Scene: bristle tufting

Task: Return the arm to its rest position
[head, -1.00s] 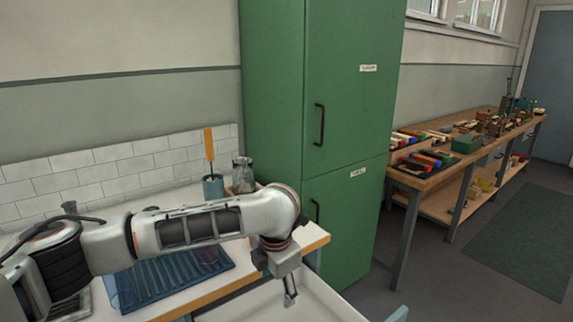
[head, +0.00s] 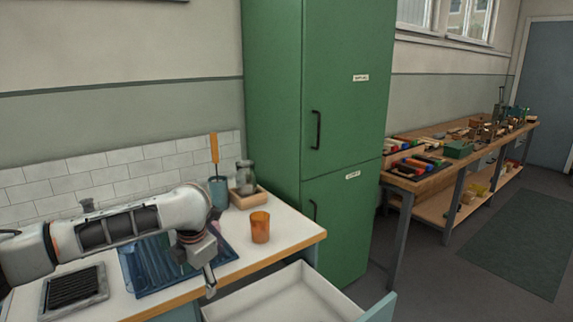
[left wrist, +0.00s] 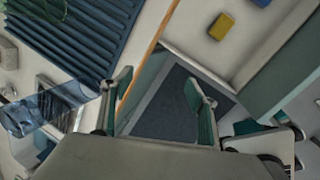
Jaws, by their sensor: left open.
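My left arm comes in from the left over the counter in the head view. Its left gripper (head: 210,282) points down near the counter's front edge, beside the open drawer (head: 300,296). In the left wrist view the two fingers (left wrist: 158,84) are spread apart with nothing between them. Below them show the dark floor, the wooden counter edge (left wrist: 146,60) and part of the drawer. My right gripper is in neither view.
An orange cup (head: 260,228) stands on the counter right of the arm. A blue ribbed mat (head: 150,275), partly hidden, lies under the arm. Behind stand a blue cup (head: 218,190) and a glass jar (head: 245,178). A tall green cabinet (head: 345,90) borders the counter. A yellow block (left wrist: 221,26) lies in the drawer.

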